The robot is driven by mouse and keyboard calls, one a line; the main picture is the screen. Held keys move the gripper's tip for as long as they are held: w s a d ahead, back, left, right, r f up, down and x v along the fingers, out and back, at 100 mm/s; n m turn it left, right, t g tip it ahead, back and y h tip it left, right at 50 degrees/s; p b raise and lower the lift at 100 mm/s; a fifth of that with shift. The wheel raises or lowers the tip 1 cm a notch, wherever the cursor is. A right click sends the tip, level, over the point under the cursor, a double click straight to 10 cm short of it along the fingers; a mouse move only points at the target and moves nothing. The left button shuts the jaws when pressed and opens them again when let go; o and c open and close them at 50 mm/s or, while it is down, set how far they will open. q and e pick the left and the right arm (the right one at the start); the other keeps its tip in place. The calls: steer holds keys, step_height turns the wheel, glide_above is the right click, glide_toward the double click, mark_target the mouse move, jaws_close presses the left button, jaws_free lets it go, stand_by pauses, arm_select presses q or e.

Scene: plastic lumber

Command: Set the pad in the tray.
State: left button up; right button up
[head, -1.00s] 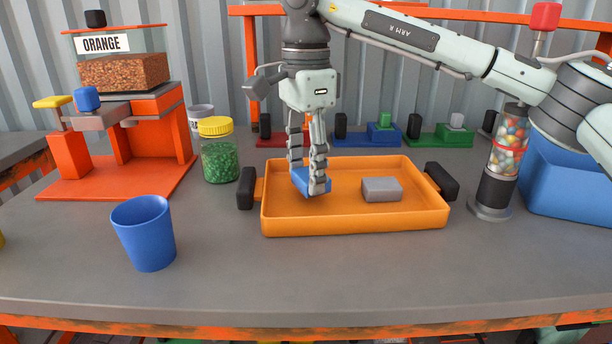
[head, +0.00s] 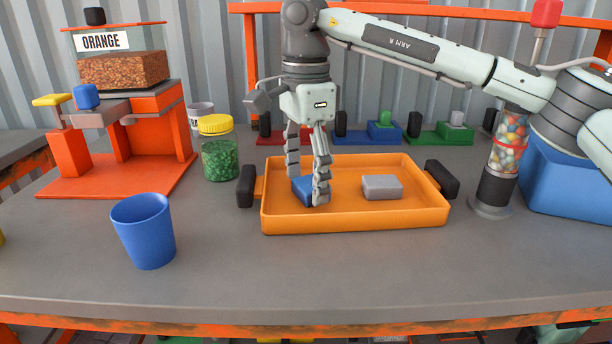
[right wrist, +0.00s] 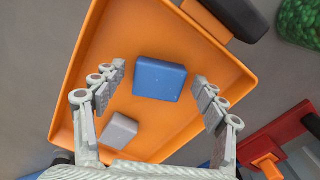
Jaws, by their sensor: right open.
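The blue pad (head: 303,192) lies in the left part of the orange tray (head: 350,222), partly hidden by a finger in the head view. In the right wrist view the pad (right wrist: 159,79) lies on the floor of the tray (right wrist: 185,30). My right gripper (head: 307,187) points down over the pad, open. Its fingers stand apart on either side of the pad in the right wrist view (right wrist: 160,76), with gaps between. My left gripper is not in view.
A grey block (head: 381,187) sits in the tray to the right of the pad. A blue cup (head: 144,232) and a jar with a yellow lid (head: 219,150) stand left of the tray. A candy-filled dispenser (head: 499,170) stands right. The table front is clear.

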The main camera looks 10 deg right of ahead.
mark_target(306, 184)
steer(key=shift+r, duration=0.25)
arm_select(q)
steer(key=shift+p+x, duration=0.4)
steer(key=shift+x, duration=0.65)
arm_select(e)
step_height(306, 184, up, 12)
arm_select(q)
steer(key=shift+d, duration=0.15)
arm_select(e)
steer(key=shift+f, duration=0.1)
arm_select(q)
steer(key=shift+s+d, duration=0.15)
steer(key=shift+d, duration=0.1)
